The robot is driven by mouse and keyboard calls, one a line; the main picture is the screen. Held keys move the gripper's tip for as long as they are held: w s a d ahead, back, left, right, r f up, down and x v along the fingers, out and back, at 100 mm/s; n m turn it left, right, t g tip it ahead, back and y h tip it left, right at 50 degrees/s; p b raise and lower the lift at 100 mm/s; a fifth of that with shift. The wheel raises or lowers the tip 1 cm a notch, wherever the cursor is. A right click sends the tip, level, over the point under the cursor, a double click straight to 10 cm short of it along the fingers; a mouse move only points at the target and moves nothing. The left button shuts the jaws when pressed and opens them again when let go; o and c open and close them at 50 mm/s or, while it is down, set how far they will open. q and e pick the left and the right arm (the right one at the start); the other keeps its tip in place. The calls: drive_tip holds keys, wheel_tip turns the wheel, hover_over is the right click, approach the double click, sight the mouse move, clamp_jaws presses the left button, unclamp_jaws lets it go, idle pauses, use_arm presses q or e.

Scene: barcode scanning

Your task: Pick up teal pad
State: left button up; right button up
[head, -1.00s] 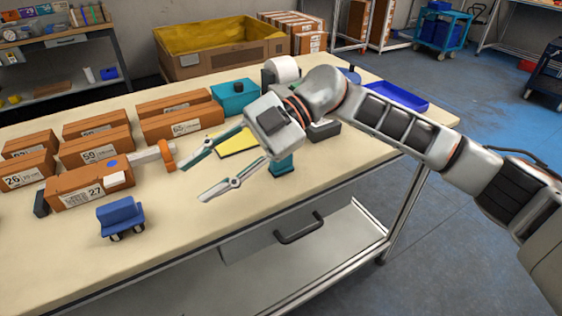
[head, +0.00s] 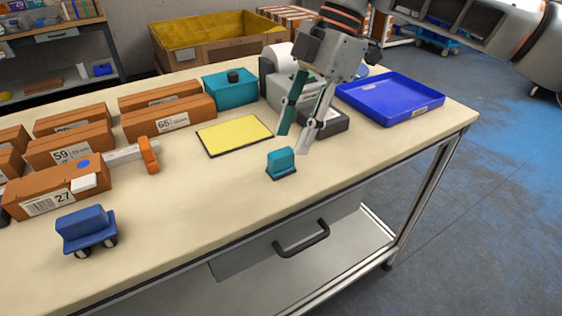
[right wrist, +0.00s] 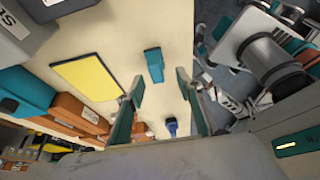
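The teal pad (head: 281,163) is a small teal block on the table, near the front edge. It also shows in the right wrist view (right wrist: 153,65), lying ahead of and between the lines of the fingers. My right gripper (head: 293,142) is open and empty, pointing down behind and slightly right of the pad, apart from it. In the right wrist view its two fingers (right wrist: 160,80) are spread wide. My left gripper is not in view.
A yellow pad (head: 235,135) lies left of the gripper, with a teal box (head: 230,90) behind it. A blue tray (head: 390,98) is at the right. Brown boxes (head: 170,118) fill the left. A blue wheeled block (head: 86,230) stands at the front left. Bare tabletop surrounds the teal pad.

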sight(282, 152)
drive_tip(key=x, duration=0.1)
drive_tip(key=b+x, duration=0.1)
drive_tip(key=x, duration=0.3)
drive_tip(key=shift+w+a+f+b, duration=0.25)
drive_tip(key=shift+a+b, duration=0.1)
drive_tip(key=shift+b, duration=0.05)
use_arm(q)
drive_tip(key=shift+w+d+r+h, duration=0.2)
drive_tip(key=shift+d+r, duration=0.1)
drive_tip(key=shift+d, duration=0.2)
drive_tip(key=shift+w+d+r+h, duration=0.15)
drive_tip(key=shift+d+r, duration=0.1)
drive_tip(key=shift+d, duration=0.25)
use_arm(e)
drive_tip(key=shift+s+r, duration=0.1)
clamp_jaws()
